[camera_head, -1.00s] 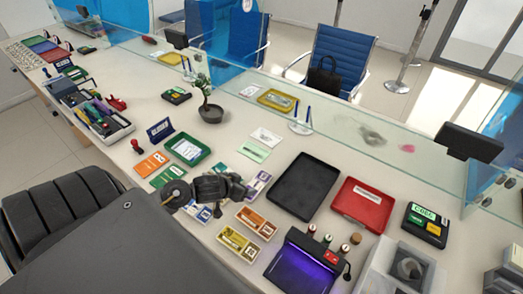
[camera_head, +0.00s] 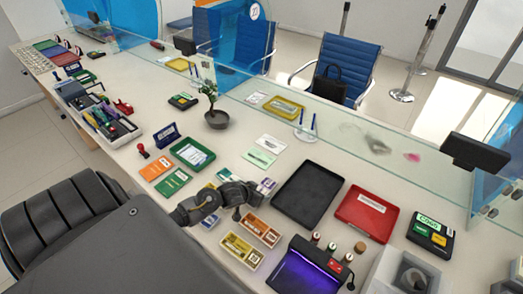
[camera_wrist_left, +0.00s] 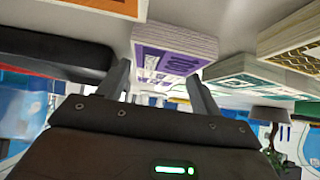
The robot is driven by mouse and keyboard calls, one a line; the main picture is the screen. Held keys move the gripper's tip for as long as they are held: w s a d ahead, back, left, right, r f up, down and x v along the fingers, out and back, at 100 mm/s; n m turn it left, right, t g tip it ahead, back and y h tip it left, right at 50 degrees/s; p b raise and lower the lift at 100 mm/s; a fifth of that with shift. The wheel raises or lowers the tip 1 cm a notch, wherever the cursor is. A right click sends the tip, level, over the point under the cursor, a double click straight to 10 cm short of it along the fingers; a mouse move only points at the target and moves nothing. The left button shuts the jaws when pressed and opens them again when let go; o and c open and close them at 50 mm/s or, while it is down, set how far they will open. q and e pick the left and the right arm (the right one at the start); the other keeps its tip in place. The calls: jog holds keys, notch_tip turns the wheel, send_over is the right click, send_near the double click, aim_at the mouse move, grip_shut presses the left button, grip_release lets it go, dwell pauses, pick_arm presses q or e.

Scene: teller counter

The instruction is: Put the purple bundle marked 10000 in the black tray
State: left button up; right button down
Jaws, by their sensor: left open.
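The purple bundle (camera_head: 266,186) lies on the counter just left of the black tray, partly hidden behind my left gripper in the head view. In the left wrist view the purple bundle (camera_wrist_left: 178,52) shows its purple and white printed side, ahead of and between the fingers; its number is too blurred to read. My left gripper (camera_head: 246,199) is open and empty, close to the bundle; its two fingers also show in the wrist view (camera_wrist_left: 160,85). The black tray (camera_head: 309,194) lies flat and empty. My right gripper is not in view.
Orange (camera_head: 258,227) and yellow (camera_head: 241,250) bundles lie in front of the gripper, with a blue one (camera_head: 209,221) left of them. A red tray (camera_head: 367,211) stands right of the black tray, and a lit purple device (camera_head: 305,268) in front. A glass screen runs behind.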

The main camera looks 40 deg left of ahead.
pick_arm(q)
jog(key=c, duration=0.9)
jog(key=shift+o, duration=0.2)
jog(key=shift+w, duration=0.1)
